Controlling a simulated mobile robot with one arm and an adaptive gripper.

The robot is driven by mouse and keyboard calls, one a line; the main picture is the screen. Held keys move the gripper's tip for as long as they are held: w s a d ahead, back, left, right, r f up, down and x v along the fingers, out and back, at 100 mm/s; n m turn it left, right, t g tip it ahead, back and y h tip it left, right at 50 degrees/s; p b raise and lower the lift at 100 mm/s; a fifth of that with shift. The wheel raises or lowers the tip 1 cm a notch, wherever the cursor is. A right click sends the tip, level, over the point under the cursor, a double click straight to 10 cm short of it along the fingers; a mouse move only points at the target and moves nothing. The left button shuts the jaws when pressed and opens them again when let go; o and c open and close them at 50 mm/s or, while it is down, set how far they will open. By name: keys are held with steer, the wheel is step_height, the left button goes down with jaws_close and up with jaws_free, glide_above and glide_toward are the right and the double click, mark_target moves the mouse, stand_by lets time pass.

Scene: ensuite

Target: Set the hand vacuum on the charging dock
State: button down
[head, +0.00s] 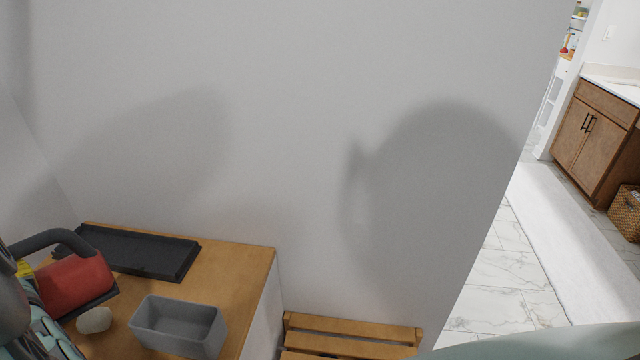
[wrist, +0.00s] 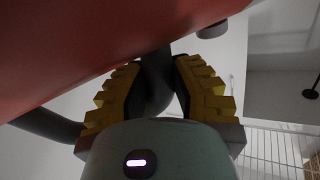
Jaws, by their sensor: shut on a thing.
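The hand vacuum (head: 75,283) has a red body and a dark looped handle. It is at the lower left of the head view, above the wooden top. My gripper (wrist: 158,88) is shut on the dark handle, with ribbed yellow pads on both sides in the wrist view. The red body (wrist: 110,45) fills the upper left there. In the head view my gripper is mostly cut off at the left edge. A flat black tray-like piece (head: 140,253) with a low rim lies behind the vacuum; I cannot tell for certain whether it is the charging dock. It looks empty.
A grey open bin (head: 178,327) and a pale rounded object (head: 94,320) stand on the wooden top (head: 240,275) near the vacuum. A slatted wooden piece (head: 350,335) is to the right, lower down. Walls close off the back and left.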

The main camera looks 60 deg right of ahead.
steer(key=shift+s+r, duration=0.1)
steer(key=shift+r, duration=0.15)
steer(key=s+r, duration=0.5)
steer(key=r, duration=0.1)
step_height(320, 180, up, 29)
steer(key=s+p, duration=0.2)
steer(key=p, duration=3.6)
